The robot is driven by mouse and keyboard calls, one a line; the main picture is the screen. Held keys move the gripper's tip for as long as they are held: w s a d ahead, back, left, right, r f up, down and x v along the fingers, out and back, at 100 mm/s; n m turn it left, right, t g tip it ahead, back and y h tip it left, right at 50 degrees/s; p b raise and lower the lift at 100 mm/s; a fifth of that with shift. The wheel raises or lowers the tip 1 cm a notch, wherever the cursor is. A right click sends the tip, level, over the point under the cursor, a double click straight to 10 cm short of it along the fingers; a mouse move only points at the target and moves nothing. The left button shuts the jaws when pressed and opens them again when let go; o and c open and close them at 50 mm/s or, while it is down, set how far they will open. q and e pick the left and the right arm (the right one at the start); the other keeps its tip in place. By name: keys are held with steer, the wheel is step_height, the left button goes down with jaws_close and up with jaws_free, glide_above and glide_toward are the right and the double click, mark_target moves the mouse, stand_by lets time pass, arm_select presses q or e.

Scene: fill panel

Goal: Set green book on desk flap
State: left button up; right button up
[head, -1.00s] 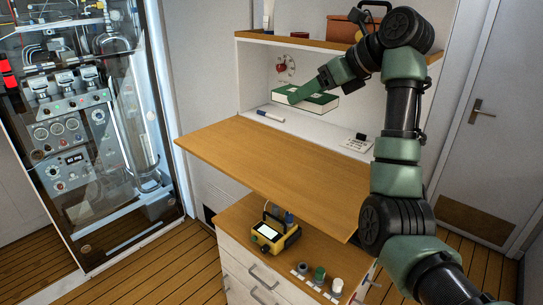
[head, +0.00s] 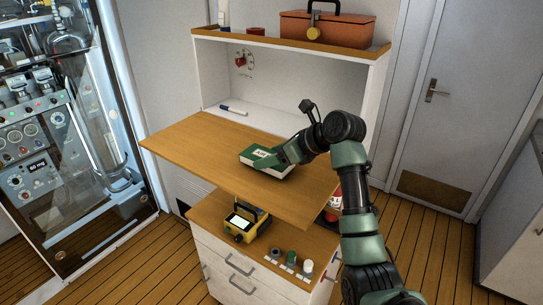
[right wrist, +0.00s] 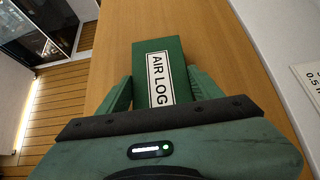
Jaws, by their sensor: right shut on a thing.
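The green book (head: 262,156) has a white label and lies flat on or just above the wooden desk flap (head: 195,145), right of its middle. I cannot tell whether it touches the flap. My right gripper (head: 284,152) is shut on the end of the green book. In the right wrist view the book (right wrist: 172,52) shows its "AIR LOG" label between the two fingers of the gripper (right wrist: 158,92), over the wooden flap (right wrist: 115,45). My left gripper is in no view.
Behind the flap, a white niche holds a blue-capped marker (head: 234,110). An orange toolbox (head: 325,30) stands on the top shelf (head: 265,40). Below the flap, a yellow device (head: 245,224) and several small jars stand on the lower cabinet (head: 208,215). The flap's left half is bare.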

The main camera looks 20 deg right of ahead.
steer(key=shift+w+f, duration=0.1)
steer(key=shift+f, duration=0.35)
steer(key=shift+f, duration=0.15)
steer(key=o, duration=1.8)
steer(key=shift+r, duration=0.2)
steer(key=b+v, duration=0.4)
steer(key=v, duration=0.6)
steer(key=shift+s+d+r, duration=0.15)
steer(key=shift+s, duration=0.2)
steer(key=shift+s+d+r, duration=0.25)
steer(key=shift+s+r, duration=0.15)
